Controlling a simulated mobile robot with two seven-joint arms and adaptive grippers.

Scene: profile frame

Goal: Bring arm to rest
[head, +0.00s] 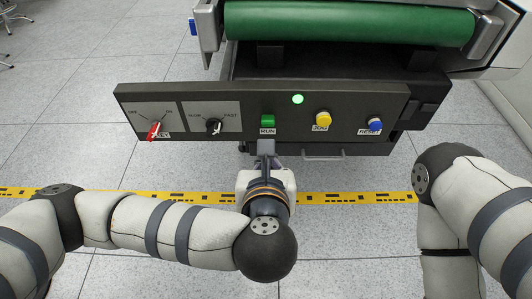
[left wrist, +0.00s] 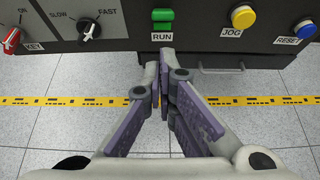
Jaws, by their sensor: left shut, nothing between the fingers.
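My left arm comes in from the left in the head view. Its gripper (head: 266,150) is shut and empty, with its tips close under the green RUN button (head: 267,121). In the left wrist view the shut fingers (left wrist: 164,72) point at the panel just below the RUN button (left wrist: 163,20); I cannot tell if they touch the panel. My right arm (head: 470,195) is at the right of the head view, and its gripper is out of view.
The dark control panel (head: 230,94) carries a red key switch (head: 154,130), a black speed knob (head: 214,127), a lit green lamp (head: 298,99), a yellow JOG button (head: 323,118) and a blue RESET button (head: 375,125). A green roller (head: 350,22) lies behind. Open tiled floor with yellow tape (head: 350,198) is in front.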

